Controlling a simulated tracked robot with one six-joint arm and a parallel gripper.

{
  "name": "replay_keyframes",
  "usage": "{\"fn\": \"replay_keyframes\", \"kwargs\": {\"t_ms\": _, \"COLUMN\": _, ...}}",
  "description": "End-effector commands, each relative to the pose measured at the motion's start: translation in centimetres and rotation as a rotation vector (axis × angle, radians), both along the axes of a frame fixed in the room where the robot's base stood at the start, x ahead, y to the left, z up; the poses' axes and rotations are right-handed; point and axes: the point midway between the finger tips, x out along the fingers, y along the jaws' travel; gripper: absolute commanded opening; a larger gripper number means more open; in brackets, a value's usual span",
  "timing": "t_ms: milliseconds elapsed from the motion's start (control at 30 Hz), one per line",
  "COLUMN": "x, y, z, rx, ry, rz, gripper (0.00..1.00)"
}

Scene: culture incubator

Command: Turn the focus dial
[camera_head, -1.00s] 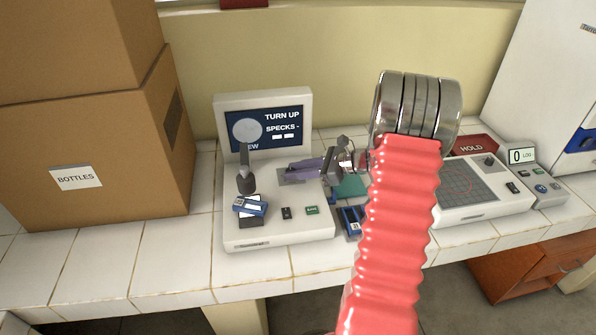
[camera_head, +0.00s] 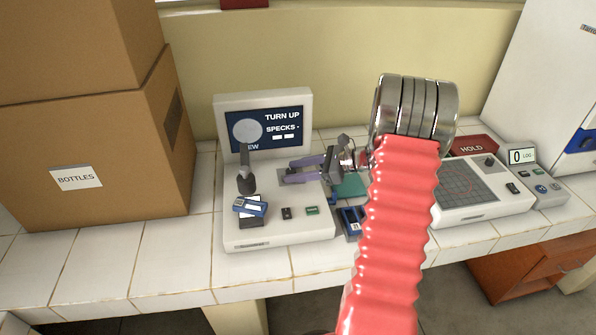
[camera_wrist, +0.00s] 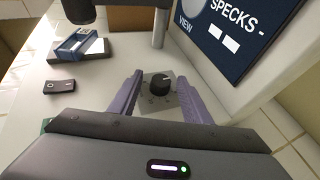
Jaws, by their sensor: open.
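The focus dial (camera_wrist: 160,82) is a small black knob with a white mark on a grey plate (camera_wrist: 155,102) with printed marks. It sits on the white base of the microscope unit (camera_head: 275,228), below the screen (camera_head: 265,128) reading "TURN UP" and "SPECKS -". My gripper (camera_wrist: 158,86) is open, with one purple finger on each side of the dial in the wrist view. Whether the fingers touch the dial cannot be told. In the head view my gripper (camera_head: 291,171) reaches in from the right and the dial is mostly hidden.
A black microscope tube (camera_head: 246,178) stands left of the dial above a blue-framed slide (camera_head: 250,207). Cardboard boxes (camera_head: 100,140) stand left; a gridded device (camera_head: 468,183) stands right.

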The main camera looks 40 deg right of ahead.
Motion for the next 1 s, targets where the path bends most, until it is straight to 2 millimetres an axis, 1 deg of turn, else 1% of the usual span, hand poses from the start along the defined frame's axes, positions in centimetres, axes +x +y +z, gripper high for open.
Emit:
{"fn": "replay_keyframes", "kwargs": {"t_ms": 167, "x": -0.5, "y": -0.6, "z": 0.4, "rx": -0.001, "ry": -0.001, "rz": -0.001, "gripper": 0.44}}
{"fn": "replay_keyframes", "kwargs": {"t_ms": 267, "x": -1.3, "y": -1.3, "z": 0.8, "rx": -0.002, "ry": -0.002, "rz": -0.003, "gripper": 0.44}}
{"fn": "replay_keyframes", "kwargs": {"t_ms": 800, "x": -7.7, "y": -6.9, "z": 4.2, "rx": -0.001, "ry": -0.001, "rz": -0.003, "gripper": 0.44}}
{"fn": "replay_keyframes", "kwargs": {"t_ms": 1000, "x": -9.3, "y": -8.3, "z": 5.0, "rx": 0.0, "ry": 0.0, "rz": -0.001, "gripper": 0.44}}
